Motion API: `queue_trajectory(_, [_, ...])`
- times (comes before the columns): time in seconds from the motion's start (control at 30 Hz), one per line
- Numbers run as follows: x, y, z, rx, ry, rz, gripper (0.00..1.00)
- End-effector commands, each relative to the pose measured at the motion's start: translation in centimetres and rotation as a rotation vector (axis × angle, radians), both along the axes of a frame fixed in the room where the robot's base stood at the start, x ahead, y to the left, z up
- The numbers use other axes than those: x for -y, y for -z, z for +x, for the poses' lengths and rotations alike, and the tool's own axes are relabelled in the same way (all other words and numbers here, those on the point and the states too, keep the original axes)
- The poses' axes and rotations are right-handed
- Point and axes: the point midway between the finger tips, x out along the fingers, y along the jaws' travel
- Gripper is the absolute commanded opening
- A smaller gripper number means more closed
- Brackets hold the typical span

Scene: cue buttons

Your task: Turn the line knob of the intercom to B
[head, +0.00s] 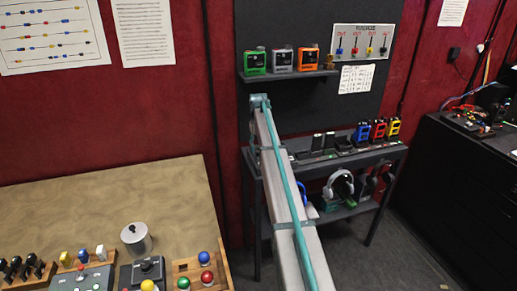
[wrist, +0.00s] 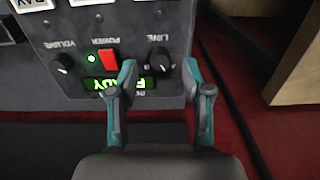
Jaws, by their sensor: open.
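The intercom panel (wrist: 75,50) is grey and shows upside down in the wrist view. Its black line knob (wrist: 160,60), with a white pointer mark, sits under the word LINE. My gripper (wrist: 159,68) is open, with one teal finger on either side of the knob. I cannot tell whether the fingers touch it. Position letters around the knob are not readable. In the head view my arm reaches toward the back shelf, and neither the gripper nor the intercom can be made out.
The panel also has a volume knob (wrist: 64,64), a red power switch (wrist: 109,60), a lit green lamp and a green display (wrist: 105,85), partly behind the left finger.

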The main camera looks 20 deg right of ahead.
Motion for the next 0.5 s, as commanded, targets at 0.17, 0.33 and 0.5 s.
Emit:
queue_trajectory(0.17, [0.0, 1.6, 0.0, 0.0, 0.0, 0.0, 0.49])
queue_trajectory(0.33, [0.0, 2.1, 0.0, 0.0, 0.0, 0.0, 0.49])
queue_trajectory(0.5, [0.0, 2.2, 0.0, 0.0, 0.0, 0.0, 0.49])
